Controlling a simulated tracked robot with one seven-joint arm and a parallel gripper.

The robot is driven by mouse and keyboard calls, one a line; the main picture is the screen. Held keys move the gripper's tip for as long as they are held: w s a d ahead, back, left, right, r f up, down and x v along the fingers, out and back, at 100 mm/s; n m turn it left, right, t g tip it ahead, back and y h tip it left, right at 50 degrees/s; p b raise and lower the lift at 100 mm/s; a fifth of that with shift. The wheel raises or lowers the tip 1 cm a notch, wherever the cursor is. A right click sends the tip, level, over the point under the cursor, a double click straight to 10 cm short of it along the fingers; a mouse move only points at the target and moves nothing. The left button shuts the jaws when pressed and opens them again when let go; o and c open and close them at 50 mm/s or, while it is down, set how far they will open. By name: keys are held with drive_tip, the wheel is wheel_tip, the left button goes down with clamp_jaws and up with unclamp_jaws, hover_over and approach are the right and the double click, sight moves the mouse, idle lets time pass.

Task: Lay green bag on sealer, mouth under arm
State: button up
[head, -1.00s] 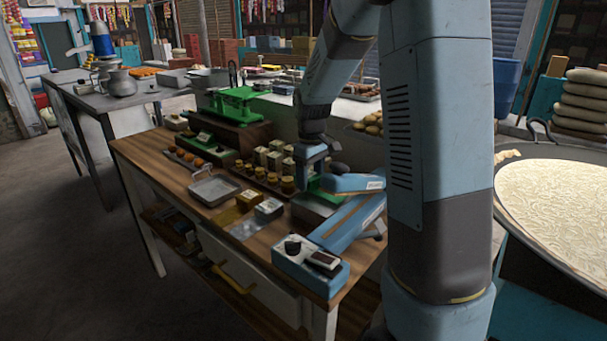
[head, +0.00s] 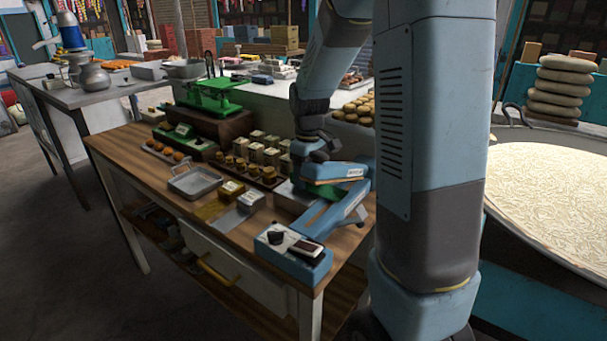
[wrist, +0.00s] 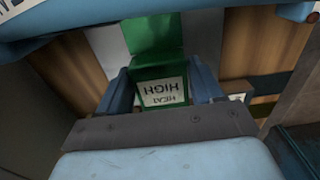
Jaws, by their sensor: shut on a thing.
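The green bag (wrist: 155,36) is held in my gripper (wrist: 160,74), its two blue fingers on either side of it. Its lower part carries a pale printed label. I cannot tell whether the bag rests on the sealer.
A blue box with a dark knob (head: 292,253) is at the table's front right corner. A metal tray (head: 193,183), small cartons, jars and a green scale (head: 208,96) stand left and behind. A wide pan (head: 540,190) is at the right.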

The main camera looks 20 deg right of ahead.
drive_tip(key=shift+f, duration=0.4)
idle(0.7)
drive_tip(key=o, duration=1.2)
drive_tip(key=shift+c, duration=0.2)
wheel_tip(320, 180, up, 14)
drive_tip(key=s+r+m+t, duration=0.1)
drive_tip(key=s, duration=0.3)
drive_tip(key=s+a+r+m+t, duration=0.1)
drive_tip(key=s+r, duration=0.1)
drive_tip(key=s, duration=0.2)
drive_tip(key=s+r+m, duration=0.1)
drive_tip(key=s, duration=0.3)
drive_tip(key=shift+a+r+t, duration=0.15)
drive_tip(key=shift+a+t, duration=0.15)
drive_tip(key=shift+t, duration=0.1)
drive_tip(key=s+a+f+m+t, duration=0.1)
drive_tip(key=s+m+t, duration=0.1)
drive_tip(key=s, duration=0.9)
drive_tip(key=shift+s+m+t, duration=0.3)
drive_tip(key=shift+m+t, duration=0.1)
drive_tip(key=shift+m, duration=0.4)
